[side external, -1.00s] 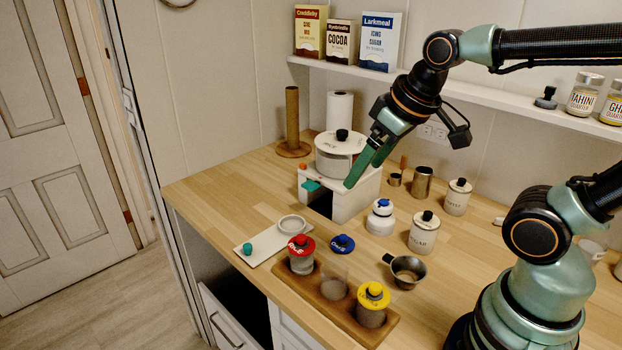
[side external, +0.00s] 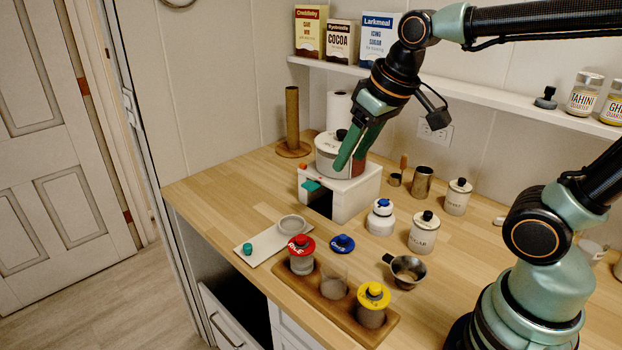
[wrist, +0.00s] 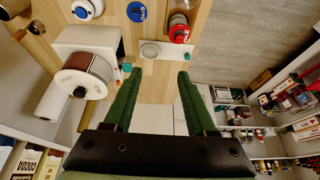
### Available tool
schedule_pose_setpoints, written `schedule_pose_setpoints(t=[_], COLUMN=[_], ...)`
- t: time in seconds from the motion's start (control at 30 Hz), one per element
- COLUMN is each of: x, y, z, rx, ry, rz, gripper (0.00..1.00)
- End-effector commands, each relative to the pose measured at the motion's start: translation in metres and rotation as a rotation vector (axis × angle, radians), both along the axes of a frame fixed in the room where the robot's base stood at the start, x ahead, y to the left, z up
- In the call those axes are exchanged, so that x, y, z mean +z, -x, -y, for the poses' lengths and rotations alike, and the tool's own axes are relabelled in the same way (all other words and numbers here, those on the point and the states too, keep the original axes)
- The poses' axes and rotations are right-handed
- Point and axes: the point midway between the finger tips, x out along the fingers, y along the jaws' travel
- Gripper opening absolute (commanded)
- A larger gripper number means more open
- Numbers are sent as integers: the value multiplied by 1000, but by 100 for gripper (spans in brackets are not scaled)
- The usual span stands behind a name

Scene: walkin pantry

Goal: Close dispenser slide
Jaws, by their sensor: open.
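The dispenser (side external: 352,200) is a white block with a dark opening in its front and a clear-walled, white-lidded hopper (side external: 328,160) on top. A teal slide tab (side external: 310,185) sticks out of its front face above the opening. In the wrist view the dispenser (wrist: 88,36) lies at upper left, with the teal tab (wrist: 127,68) at its right side. My gripper (side external: 349,164) has green fingers, open and empty. In the side view they overlap the hopper; contact cannot be told. In the wrist view my gripper (wrist: 160,74) has its left fingertip close to the tab.
A white tray (side external: 262,243) with a small bowl and teal knob lies in front of the dispenser. A white bottle (side external: 381,218) and canister (side external: 423,234) stand to the right. A paper-towel roll (side external: 339,108) stands behind.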

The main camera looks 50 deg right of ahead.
Motion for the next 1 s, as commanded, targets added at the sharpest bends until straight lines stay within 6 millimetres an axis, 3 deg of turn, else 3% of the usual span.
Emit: schedule_pose_setpoints(t=[0.23,0.47,0.8,1.0], x=[1,-19,-82,-115], y=[-57,-109,-170,-186], z=[-22,-47,-89,-105], rx=[7,7,4,2], ry=[-11,-12,3,12], rz=[-114,-212,-352,-403], gripper=[57,57,57,57])
